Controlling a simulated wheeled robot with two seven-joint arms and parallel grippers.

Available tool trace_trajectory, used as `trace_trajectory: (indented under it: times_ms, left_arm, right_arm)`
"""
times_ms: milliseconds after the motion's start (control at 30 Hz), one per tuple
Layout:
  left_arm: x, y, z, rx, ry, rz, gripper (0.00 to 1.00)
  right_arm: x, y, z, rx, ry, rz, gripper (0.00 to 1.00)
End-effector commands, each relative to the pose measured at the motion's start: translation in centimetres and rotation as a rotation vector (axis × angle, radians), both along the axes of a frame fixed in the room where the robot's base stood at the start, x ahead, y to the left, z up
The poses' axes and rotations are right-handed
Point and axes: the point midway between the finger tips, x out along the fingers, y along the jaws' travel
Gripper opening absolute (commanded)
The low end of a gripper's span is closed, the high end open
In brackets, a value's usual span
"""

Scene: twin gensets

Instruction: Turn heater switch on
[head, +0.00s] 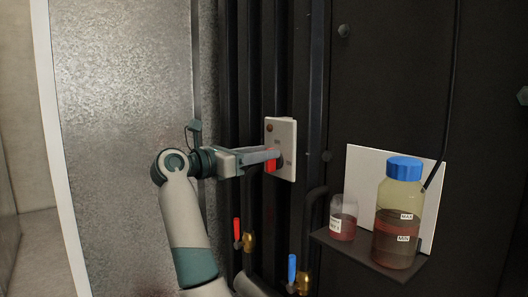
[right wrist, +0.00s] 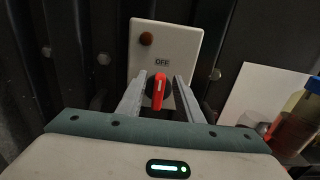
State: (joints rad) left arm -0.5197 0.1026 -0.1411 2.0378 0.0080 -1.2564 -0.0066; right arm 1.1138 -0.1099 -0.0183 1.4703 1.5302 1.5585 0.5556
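The heater switch is a red rotary handle (right wrist: 158,92) on a dark round base, set on a white switch plate (right wrist: 166,40). Its handle points up toward the OFF label (right wrist: 161,62). A dark reddish lamp (right wrist: 146,39) sits at the plate's upper left and looks unlit. My right gripper (right wrist: 160,78) is open, with one finger on each side of the handle and a gap visible to both. In the head view my right gripper (head: 275,156) reaches the plate (head: 283,132) from the left and partly covers the red handle (head: 270,166). My left gripper is out of view.
Dark vertical ribs and a black panel (head: 385,80) surround the plate. Below are a red-handled valve (head: 237,230) and a blue-handled valve (head: 292,268). A shelf at the right holds a blue-capped bottle (head: 398,220) and a small jar (head: 343,220). A grey metal panel (head: 125,80) stands left.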

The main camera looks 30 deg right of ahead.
Motion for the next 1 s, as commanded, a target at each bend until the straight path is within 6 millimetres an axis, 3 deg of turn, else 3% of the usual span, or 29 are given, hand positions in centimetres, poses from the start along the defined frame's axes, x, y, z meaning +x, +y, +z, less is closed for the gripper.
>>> trace_trajectory:
  times_ms: [400, 433, 567, 1000]
  left_arm:
    - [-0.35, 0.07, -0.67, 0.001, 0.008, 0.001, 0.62]
    - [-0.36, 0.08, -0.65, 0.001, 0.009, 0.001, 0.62]
    - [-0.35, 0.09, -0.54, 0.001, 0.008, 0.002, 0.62]
    - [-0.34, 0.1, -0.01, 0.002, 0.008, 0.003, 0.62]
  right_arm:
    - [0.04, -0.71, -0.01, 0.0, 0.0, 0.0, 0.33]
    - [0.04, -0.71, -0.01, 0.0, 0.0, 0.0, 0.3]
    - [0.04, -0.7, -0.01, 0.0, 0.0, 0.0, 0.0]
    - [-0.02, -0.67, -0.16, 0.003, -0.026, 0.0, 0.0]
